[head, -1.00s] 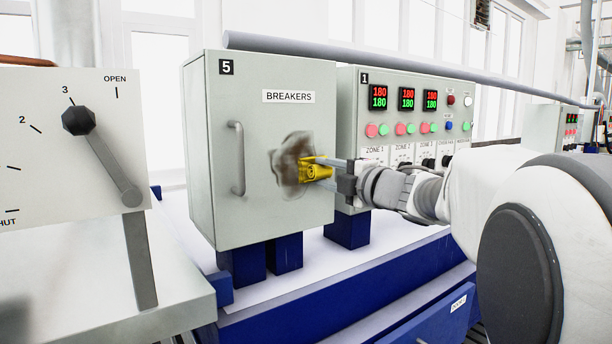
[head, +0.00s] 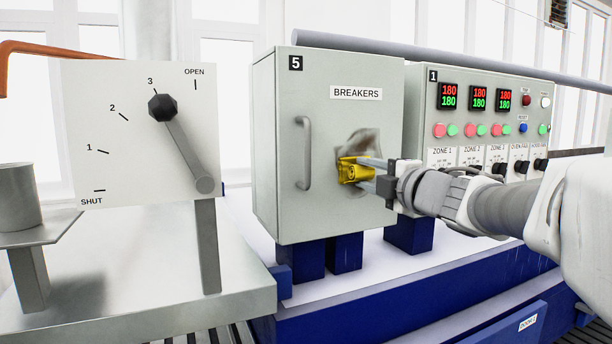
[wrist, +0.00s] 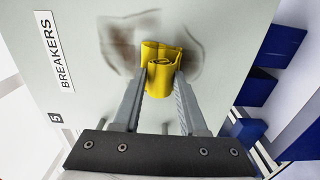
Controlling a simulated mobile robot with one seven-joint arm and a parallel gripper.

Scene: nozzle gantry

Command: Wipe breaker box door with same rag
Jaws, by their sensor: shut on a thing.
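The breaker box door (head: 330,120) is a grey-green panel labelled BREAKERS with a handle at its left; it is closed. A brown smudge (head: 363,146) marks the door right of the handle. In the wrist view the smudge (wrist: 190,55) shows on both sides of the rag, with a paler band between. My gripper (head: 365,173) is shut on a folded yellow rag (wrist: 160,68) and holds it at the door, over the lower part of the smudge. The rag appears to touch the door. The door surface behind the rag is hidden.
A control panel (head: 480,150) with displays, buttons and knobs stands right of the box. A dial plate (head: 125,150) with a lever stands at the left above a metal bench (head: 130,310). A grey pipe (head: 450,55) runs above the boxes.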

